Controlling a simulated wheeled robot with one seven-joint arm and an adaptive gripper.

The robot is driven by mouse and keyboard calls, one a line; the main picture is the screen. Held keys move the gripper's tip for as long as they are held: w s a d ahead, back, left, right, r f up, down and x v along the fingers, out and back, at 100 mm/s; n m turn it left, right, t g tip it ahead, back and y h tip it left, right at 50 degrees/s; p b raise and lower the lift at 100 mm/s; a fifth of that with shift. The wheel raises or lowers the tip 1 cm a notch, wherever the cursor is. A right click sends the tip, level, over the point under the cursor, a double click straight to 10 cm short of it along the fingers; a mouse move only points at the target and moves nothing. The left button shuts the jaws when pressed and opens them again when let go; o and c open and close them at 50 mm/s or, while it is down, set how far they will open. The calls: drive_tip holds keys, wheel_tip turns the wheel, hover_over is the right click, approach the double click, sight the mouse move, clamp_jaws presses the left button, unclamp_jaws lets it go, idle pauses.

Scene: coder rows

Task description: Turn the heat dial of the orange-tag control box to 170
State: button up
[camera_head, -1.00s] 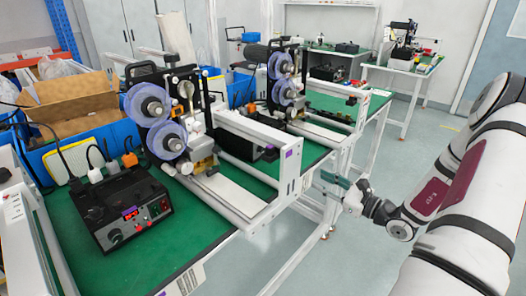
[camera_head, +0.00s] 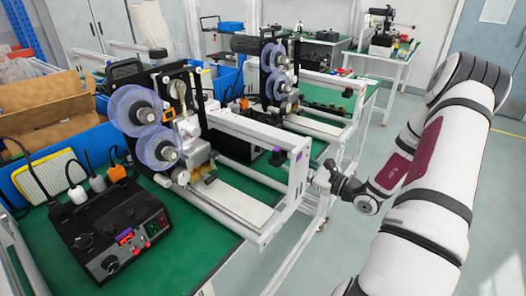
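A black control box (camera_head: 112,235) sits on the green bench at the lower left. Its front has a round black dial (camera_head: 110,264), a lit red display and red buttons. A small purple tag (camera_head: 123,234) is by the display; I see no orange tag on this box. Another dark box (camera_head: 263,151) sits farther back behind the white rail, partly hidden, with a purple patch near it. Tags and dial numbers are too small to read. My gripper (camera_head: 321,178) is at the bench's right end, beside the white frame, well away from the near box. Its fingers are mostly hidden.
Reel machines with violet discs (camera_head: 158,147) and white rails (camera_head: 258,133) stand between my gripper and the near box. Blue bins and a cardboard box (camera_head: 45,105) line the back left. Open floor (camera_head: 350,235) lies right of the bench.

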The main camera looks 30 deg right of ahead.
sight(262, 150)
drive_tip(key=x, duration=1.1)
drive_tip(key=shift+w+a, duration=0.1)
drive_tip(key=shift+w, duration=0.1)
clamp_jaws()
